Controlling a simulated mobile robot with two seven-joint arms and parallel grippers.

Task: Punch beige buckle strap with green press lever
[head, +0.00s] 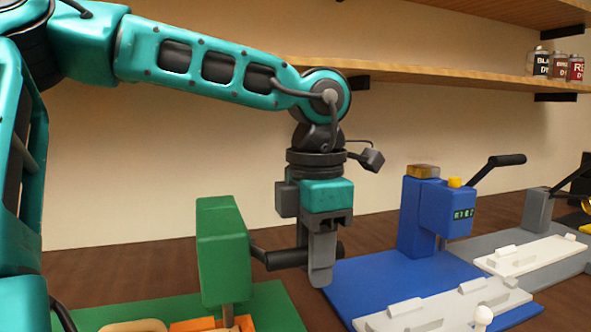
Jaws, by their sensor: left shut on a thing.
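The green press (222,250) stands on a green base (275,305) at the lower middle. Its dark lever (284,259) sticks out to the right, with the bar roughly level. My left gripper (321,268) comes down from above and is shut on the lever's dark grip. A beige piece (135,326), perhaps the buckle strap, lies on the green base at the bottom edge, mostly cut off. An orange part (200,324) sits beside it under the press head. My right gripper is out of view.
A blue press (425,220) with a raised black lever and a display stands to the right. White fixtures (440,312) lie in front of it. A grey press (537,210) is further right. A shelf (440,80) with dye cans (560,66) runs above.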

